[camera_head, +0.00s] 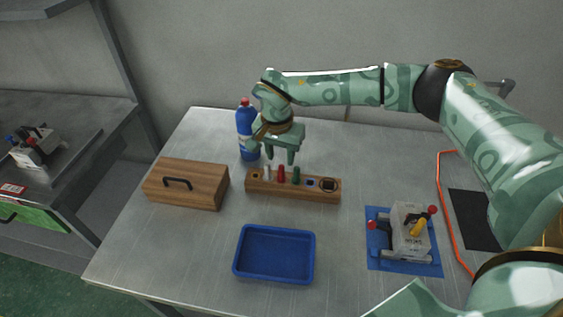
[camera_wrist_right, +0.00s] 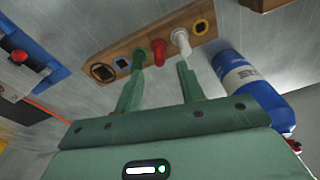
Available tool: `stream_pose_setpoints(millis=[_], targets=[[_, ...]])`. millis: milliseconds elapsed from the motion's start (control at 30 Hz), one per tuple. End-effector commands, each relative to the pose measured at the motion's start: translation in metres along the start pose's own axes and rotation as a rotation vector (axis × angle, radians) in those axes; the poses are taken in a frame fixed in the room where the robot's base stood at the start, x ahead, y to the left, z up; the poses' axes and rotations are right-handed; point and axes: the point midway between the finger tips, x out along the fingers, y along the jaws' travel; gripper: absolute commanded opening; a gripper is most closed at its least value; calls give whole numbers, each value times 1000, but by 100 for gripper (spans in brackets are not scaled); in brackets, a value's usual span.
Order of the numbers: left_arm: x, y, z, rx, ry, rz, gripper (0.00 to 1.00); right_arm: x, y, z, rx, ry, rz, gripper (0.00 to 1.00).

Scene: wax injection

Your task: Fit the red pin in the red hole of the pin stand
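The wooden pin stand (camera_head: 310,194) lies across the middle of the table; it also shows in the right wrist view (camera_wrist_right: 134,62). The red pin (camera_head: 281,174) stands upright in it, between a white pin (camera_head: 267,173) and a green pin (camera_head: 296,175). In the right wrist view the red pin (camera_wrist_right: 158,50) appears beyond the gap between my fingertips. My right gripper (camera_head: 281,158) is open and empty, pointing down just behind and above the stand. The red hole is not visible; whether the pin is fully seated I cannot tell. My left gripper is out of view.
A blue bottle (camera_head: 246,133) stands close left of my right gripper. A wooden box (camera_head: 200,188) lies left of the stand, a blue tray (camera_head: 274,278) in front. A grey device (camera_head: 409,230) sits on a blue mat at right. An orange cable (camera_head: 442,210) runs beyond it.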

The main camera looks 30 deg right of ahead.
Motion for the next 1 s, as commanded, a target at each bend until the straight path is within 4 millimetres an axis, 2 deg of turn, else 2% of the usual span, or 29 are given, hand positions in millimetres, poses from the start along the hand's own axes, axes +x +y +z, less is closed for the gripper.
stream_pose_setpoints(millis=[33, 200, 400, 600, 1000], targets=[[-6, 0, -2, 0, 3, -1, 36, -20, 0, -1, 1, 3, -4, 39], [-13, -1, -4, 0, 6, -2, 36, -64, 0, -1, 0, 2, -3, 39], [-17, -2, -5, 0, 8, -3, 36, -98, 0, 0, 0, 1, -1, 39], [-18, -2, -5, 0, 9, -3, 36, -109, 0, 0, 0, 0, 0, 39], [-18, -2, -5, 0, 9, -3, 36, -109, 0, 0, 0, 0, 0, 39]])
